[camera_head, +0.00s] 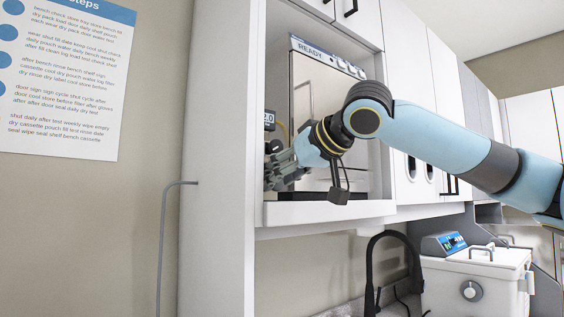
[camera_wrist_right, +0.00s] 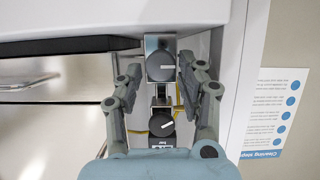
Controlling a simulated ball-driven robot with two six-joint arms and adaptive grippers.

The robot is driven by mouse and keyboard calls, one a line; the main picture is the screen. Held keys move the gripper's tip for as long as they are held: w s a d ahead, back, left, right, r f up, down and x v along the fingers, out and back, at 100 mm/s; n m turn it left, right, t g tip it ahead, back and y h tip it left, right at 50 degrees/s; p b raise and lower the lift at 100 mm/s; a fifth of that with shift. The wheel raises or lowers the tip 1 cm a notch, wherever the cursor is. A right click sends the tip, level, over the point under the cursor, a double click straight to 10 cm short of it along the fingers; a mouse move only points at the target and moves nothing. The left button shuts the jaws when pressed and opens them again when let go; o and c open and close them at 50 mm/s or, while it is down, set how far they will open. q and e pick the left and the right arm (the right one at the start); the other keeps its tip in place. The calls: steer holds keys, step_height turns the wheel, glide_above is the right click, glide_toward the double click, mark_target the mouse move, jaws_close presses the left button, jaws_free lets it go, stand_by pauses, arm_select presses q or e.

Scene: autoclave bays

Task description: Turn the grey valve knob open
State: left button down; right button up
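A round dark grey knob (camera_wrist_right: 160,66) with a white pointer line sits on a metal plate in the right wrist view. A second dark knob (camera_wrist_right: 161,124) with a pointer and a label lies below it. I cannot tell for sure which is the valve knob. My right gripper (camera_wrist_right: 159,72) is open, one finger on each side of the upper knob, with gaps visible. In the head view the right gripper (camera_head: 276,172) is at the left side of the cabinet niche and mostly hides the knobs. My left gripper is not in view.
The steel-fronted autoclave (camera_head: 307,85) stands in the niche, close to the gripper. The white cabinet side panel (camera_head: 222,150) bounds it on the left. A white shelf edge (camera_head: 320,212) runs below. A white bath unit (camera_head: 460,285) stands lower right. A wall poster (camera_head: 65,80) hangs left.

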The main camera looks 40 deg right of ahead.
step_height(320, 180, up, 10)
steer(key=shift+f, duration=0.15)
stand_by(0.3)
steer(key=shift+f, duration=0.1)
stand_by(0.6)
